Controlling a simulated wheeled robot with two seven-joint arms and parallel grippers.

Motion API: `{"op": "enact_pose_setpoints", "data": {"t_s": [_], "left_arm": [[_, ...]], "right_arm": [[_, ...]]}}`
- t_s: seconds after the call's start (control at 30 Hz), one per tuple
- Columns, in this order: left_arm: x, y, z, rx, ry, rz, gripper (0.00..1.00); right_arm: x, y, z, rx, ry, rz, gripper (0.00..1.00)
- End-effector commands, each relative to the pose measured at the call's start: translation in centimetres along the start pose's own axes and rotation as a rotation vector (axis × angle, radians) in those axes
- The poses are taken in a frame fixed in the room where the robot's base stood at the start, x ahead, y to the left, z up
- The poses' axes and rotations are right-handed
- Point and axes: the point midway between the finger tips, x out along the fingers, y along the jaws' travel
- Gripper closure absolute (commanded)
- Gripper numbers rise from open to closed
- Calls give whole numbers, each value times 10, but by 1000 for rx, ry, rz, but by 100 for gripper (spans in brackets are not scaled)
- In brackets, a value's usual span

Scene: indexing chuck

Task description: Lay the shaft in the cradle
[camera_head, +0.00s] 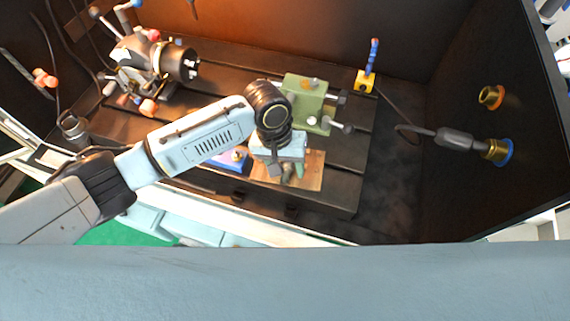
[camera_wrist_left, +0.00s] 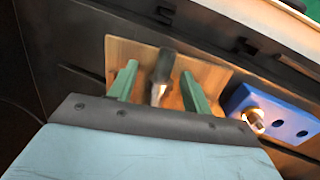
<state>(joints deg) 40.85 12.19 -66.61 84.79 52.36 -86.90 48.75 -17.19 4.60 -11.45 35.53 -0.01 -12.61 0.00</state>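My left gripper (camera_head: 288,175) hangs low over a wooden block (camera_head: 314,171) at the front of the bed. In the left wrist view its two green fingers (camera_wrist_left: 159,80) stand apart. A dark shaft-like piece (camera_wrist_left: 162,66) with a shiny metal end is between them, with a narrow gap visible on each side. The piece lies over the wooden block (camera_wrist_left: 215,76), which looks like the cradle; whether it rests in a groove is hidden. In the head view the wrist covers most of this piece. My right gripper is out of view.
A blue block with holes (camera_wrist_left: 275,114) and a metal piece stands beside the wood. A green vise-like fixture (camera_head: 306,98) is just behind my wrist. The chuck unit (camera_head: 150,65) is back left. A yellow-based blue nozzle (camera_head: 367,78) stands back right. Dark walls enclose the bed.

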Motion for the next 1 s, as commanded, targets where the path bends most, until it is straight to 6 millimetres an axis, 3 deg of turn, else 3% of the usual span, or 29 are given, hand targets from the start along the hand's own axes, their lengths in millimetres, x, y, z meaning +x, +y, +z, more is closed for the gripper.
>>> {"op": "enact_pose_setpoints", "data": {"t_s": [0.37,0.8,1.0], "left_arm": [[-6,-4,0,-5,-3,-8,46],[-98,0,0,0,2,-2,46],[-126,0,0,-1,1,-1,46]], "right_arm": [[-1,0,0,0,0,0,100],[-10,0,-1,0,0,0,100],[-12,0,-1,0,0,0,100]]}}
